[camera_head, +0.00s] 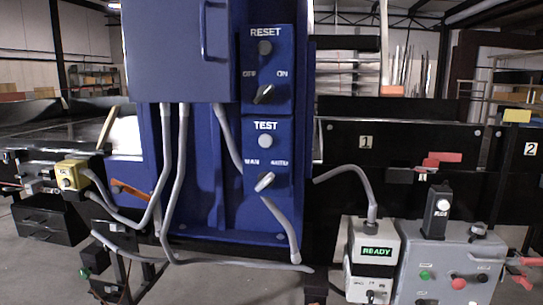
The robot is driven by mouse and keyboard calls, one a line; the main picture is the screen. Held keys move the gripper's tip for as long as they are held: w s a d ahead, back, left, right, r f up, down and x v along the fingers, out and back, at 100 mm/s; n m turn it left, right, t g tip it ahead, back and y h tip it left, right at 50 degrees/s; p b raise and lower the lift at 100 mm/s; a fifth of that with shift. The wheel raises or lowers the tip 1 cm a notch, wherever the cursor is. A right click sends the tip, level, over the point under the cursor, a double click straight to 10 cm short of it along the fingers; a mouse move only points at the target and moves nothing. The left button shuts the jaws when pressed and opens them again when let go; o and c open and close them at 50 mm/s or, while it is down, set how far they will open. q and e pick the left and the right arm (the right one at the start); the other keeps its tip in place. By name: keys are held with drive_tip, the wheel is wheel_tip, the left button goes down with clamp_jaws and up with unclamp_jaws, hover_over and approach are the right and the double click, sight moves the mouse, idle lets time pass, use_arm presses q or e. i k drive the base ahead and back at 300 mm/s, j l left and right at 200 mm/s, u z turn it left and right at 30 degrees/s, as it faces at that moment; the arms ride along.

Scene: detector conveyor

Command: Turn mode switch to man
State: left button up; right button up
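The mode switch (265,182) is a rotary knob on the lower blue control box (281,134), under the TEST button (265,141). The labels MAN at its upper left and AUTO at its upper right are small. Its silver handle slants from lower left to upper right, toward AUTO. Neither of my grippers shows in the head view, and nothing touches the switch.
Above it is a similar OFF/ON knob (264,95) with a RESET button (265,48). A blue cabinet (178,60) stands to the left. Grey cables (183,170) hang below. A READY display (377,251) and a grey button box (448,265) stand lower right.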

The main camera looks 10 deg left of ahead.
sight(266, 180)
drive_tip(key=i+j+z, duration=0.1)
drive_tip(key=j, duration=0.3)
drive_tip(key=i+j+z, duration=0.15)
drive_tip(key=j, duration=0.3)
drive_tip(key=i+j+z, duration=0.1)
drive_tip(key=j, duration=0.3)
drive_tip(key=i+j+z, duration=0.1)
drive_tip(key=j, duration=0.35)
drive_tip(key=i, duration=0.1)
